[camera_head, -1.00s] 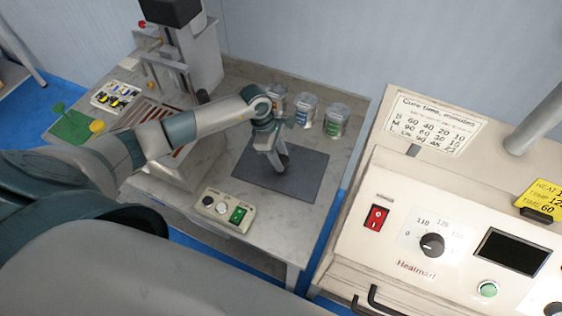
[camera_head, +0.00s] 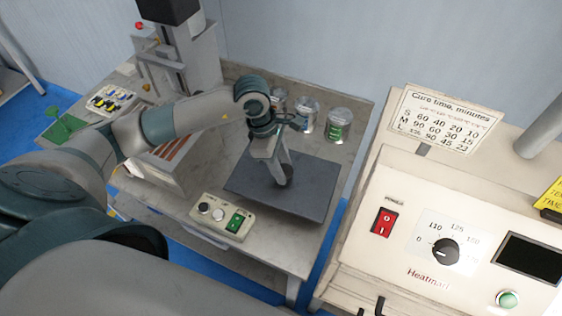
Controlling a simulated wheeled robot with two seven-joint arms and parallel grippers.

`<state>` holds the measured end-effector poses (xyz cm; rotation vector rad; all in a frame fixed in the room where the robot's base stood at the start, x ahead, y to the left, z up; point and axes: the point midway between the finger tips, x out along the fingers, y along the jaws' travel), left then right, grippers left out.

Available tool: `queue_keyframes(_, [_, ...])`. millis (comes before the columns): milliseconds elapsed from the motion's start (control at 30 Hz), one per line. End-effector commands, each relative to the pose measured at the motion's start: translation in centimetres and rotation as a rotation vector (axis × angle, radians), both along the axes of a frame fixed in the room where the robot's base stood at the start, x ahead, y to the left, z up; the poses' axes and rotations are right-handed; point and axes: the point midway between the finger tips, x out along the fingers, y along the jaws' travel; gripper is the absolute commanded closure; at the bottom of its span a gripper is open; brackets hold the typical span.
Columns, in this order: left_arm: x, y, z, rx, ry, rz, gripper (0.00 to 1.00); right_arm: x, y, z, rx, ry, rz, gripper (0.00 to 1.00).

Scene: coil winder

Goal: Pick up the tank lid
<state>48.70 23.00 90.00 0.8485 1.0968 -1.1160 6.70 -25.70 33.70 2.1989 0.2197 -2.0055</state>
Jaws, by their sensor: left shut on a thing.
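The tank lid is a dark grey, flat rectangular plate (camera_head: 312,192) on the right part of the marble-topped bench. A dark upright knob stands near its middle. My left gripper (camera_head: 284,176) points down from above, shut on this knob, whose upper part the fingers hide. The lid is roughly level and its front side edge shows. It looks slightly above the bench top, but the gap under it cannot be seen clearly. My right gripper is not in view.
Several labelled cans (camera_head: 338,125) stand behind the lid. A control box (camera_head: 222,217) with a green switch lies at its front left. A winder machine (camera_head: 183,50) stands at the back left. A cream heater cabinet (camera_head: 400,215) is on the right, across a narrow gap.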

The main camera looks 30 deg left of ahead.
Motion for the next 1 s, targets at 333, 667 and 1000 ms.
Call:
queue_keyframes(333, [-3.1,-2.2,2.3,-0.002,-0.003,-0.002,1.0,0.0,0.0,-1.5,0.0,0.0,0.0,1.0])
queue_keyframes(667, [-3.5,-2.4,2.7,-0.001,-0.001,-0.001,1.0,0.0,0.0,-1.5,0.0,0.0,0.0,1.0])
queue_keyframes(1000, [-3.5,-2.4,2.6,-0.002,-0.001,0.0,1.0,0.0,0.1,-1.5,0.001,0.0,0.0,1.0])
